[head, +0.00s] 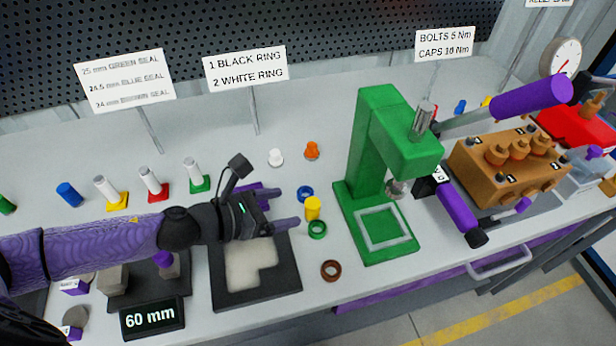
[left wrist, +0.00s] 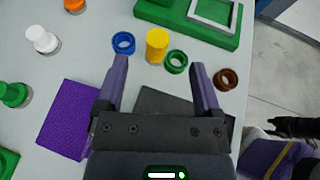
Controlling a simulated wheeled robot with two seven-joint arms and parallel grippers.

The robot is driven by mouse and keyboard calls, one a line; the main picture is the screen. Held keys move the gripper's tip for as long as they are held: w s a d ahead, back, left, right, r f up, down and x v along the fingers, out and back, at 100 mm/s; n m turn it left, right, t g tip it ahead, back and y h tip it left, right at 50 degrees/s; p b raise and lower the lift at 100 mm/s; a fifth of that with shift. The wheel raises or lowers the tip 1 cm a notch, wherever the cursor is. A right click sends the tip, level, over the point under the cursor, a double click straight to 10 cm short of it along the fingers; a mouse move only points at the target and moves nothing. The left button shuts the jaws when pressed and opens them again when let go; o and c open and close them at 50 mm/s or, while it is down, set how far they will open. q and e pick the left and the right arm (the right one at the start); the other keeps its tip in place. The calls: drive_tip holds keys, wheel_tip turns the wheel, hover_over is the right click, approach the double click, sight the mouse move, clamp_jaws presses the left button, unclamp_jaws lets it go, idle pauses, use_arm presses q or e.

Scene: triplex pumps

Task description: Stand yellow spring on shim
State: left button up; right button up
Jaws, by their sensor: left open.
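The yellow spring (head: 313,208) is a short yellow cylinder that stands upright on the bench, right of my left gripper (head: 280,210). In the left wrist view the yellow spring (left wrist: 157,45) lies beyond and between the tips of my left gripper (left wrist: 157,72). The jaws are open, with nothing between them. A blue ring (left wrist: 123,43) is beside the spring on one side and a green ring (left wrist: 176,62) on the other. I cannot identify the shim with certainty; a grey disc (head: 75,317) lies at the lower left of the head view.
A green press (head: 375,180) stands right of the spring. A brown ring (head: 331,270) lies near the front edge. A dark tray (head: 285,275) is below my left gripper. White (head: 275,157) and orange (head: 312,150) parts stand behind. A brown pump block (head: 510,165) is farther right.

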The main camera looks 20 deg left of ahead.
sight(311, 203)
use_arm(q)
drive_tip(key=x, duration=0.3)
drive_tip(key=shift+w+d, duration=0.2)
drive_tip(key=shift+d, duration=0.15)
drive_tip(key=x, duration=0.4)
drive_tip(key=f+b+x, duration=0.1)
drive_tip(key=x, duration=0.1)
drive_tip(key=shift+a, duration=0.25)
clamp_jaws()
use_arm(e)
drive_tip(key=shift+s+d+f, duration=0.15)
drive_tip(key=shift+s+f, duration=0.2)
drive_tip(key=shift+f, duration=0.2)
